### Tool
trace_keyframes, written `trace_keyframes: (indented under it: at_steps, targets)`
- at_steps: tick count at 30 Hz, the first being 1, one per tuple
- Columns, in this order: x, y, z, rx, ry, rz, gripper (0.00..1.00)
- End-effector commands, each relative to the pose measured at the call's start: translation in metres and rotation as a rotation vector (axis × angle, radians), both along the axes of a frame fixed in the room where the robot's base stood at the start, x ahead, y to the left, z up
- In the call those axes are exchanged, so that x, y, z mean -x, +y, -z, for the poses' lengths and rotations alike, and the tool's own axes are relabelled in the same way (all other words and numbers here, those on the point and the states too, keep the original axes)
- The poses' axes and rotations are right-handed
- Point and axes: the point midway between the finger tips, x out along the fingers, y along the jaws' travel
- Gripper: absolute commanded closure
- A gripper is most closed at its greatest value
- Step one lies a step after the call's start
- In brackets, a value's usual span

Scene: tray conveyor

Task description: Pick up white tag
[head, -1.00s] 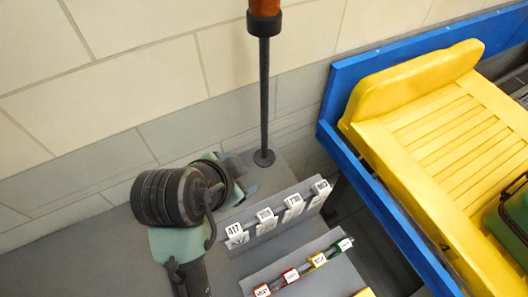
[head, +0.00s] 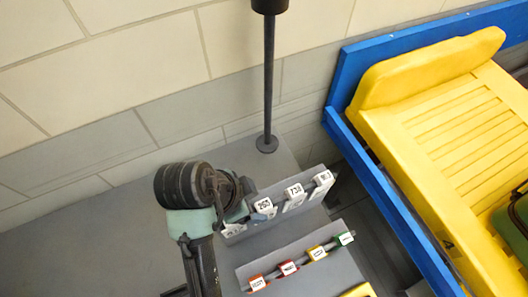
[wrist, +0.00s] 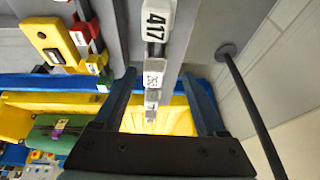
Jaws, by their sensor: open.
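Several white tags with black markings stand in a row along a grey rack (head: 286,210). In the head view, one white tag (head: 264,205) is close beside my gripper (head: 243,208), and the tag at the near left end is mostly hidden by it. In the wrist view, the white tag reading 417 (wrist: 156,20) is at the top, with other white tags lined up below it. My gripper (wrist: 158,76) is open, its two dark fingers on either side of the row's line. I cannot tell whether either finger touches a tag.
A second rack holds orange (head: 257,283), red (head: 288,268), yellow (head: 316,253) and green (head: 344,239) tags in front. A dark upright pole (head: 268,90) stands behind. A blue-edged conveyor with a yellow slatted tray (head: 465,120) is at the right.

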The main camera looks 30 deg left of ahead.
Motion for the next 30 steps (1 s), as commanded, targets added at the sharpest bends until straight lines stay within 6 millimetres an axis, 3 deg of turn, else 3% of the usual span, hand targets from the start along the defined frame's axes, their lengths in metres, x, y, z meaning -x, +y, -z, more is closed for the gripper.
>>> trace_keyframes:
  at_steps: [12,21,30]
  targets:
    - [-0.012,-0.015,0.044,0.000,0.002,-0.001,0.26]
    - [-0.014,-0.016,0.049,-0.002,-0.001,0.000,0.26]
    - [-0.014,-0.016,0.049,-0.002,0.000,-0.001,0.80]
